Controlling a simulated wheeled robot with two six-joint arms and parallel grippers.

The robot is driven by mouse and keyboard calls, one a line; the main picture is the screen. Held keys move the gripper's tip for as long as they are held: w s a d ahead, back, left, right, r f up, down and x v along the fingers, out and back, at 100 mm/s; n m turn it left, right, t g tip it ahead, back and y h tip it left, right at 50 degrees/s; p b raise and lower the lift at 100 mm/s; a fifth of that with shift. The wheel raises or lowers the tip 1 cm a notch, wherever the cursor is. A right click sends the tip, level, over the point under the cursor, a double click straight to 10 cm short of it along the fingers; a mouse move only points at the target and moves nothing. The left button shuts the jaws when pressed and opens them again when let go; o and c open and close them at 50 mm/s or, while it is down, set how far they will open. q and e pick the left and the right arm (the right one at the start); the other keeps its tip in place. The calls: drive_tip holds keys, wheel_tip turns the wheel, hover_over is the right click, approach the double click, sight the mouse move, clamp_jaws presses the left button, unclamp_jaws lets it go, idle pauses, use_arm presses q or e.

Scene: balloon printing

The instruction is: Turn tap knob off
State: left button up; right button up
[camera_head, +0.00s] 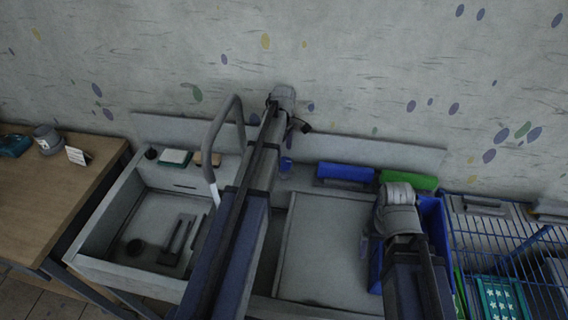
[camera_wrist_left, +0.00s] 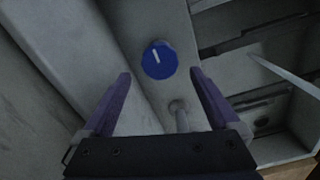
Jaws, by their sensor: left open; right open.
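The blue tap knob (camera_wrist_left: 160,59) with a white pointer line shows in the left wrist view. It lies ahead of and between the spread fingertips of my left gripper (camera_wrist_left: 160,76), apart from both. The gripper is open and empty. In the head view a small blue spot, the knob (camera_head: 286,163), shows just right of my left arm; the left fingers are mostly hidden there. The grey tap (camera_head: 223,130) arches over the sink (camera_head: 105,262), with a pale stream below its spout. My right gripper (camera_head: 370,243) is over the right side of the counter, its jaws hardly visible.
A grey board (camera_head: 325,250) lies right of my left arm. A blue roller (camera_head: 345,172) and a green one (camera_head: 408,181) lie behind it. A blue bin (camera_head: 437,225) and a wire rack (camera_head: 510,250) stand right. A wooden table (camera_head: 60,185) is left.

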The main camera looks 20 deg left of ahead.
sight(284, 160)
use_arm(q)
drive_tip(key=shift+f+b, duration=1.35)
drive_tip(key=shift+f, duration=0.5)
use_arm(e)
drive_tip(key=shift+f, duration=1.9)
use_arm(q)
drive_tip(key=c, duration=1.4)
drive_tip(key=shift+o, duration=0.2)
